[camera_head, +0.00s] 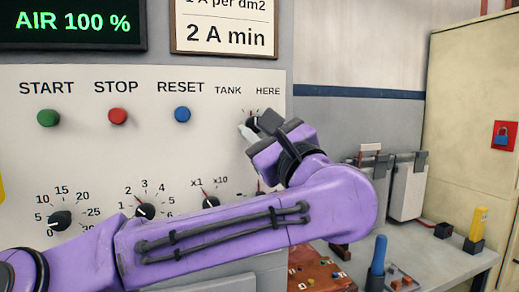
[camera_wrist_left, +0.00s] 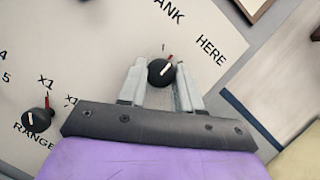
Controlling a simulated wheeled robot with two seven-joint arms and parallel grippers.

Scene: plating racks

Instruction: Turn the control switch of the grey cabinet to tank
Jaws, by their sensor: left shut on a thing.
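The control switch (camera_wrist_left: 161,72) is a round black knob with a white line and a short red pointer, under the labels TANK and HERE on the pale panel of the grey cabinet (camera_head: 80,150). In the left wrist view the red pointer leans up and right, roughly between the two labels; its exact setting is hard to tell. My left gripper (camera_wrist_left: 159,84) is shut on the knob, one pale finger on each side. In the head view the gripper (camera_head: 249,131) reaches the panel and hides most of the switch (camera_head: 253,122). My right gripper is out of view.
Green (camera_head: 48,118), red (camera_head: 118,116) and blue (camera_head: 182,114) buttons sit left of the switch. The range knob (camera_head: 211,202) and other dials are below, near my left arm. A bench (camera_head: 440,262) with small devices stands at the right, before a beige cabinet (camera_head: 465,100).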

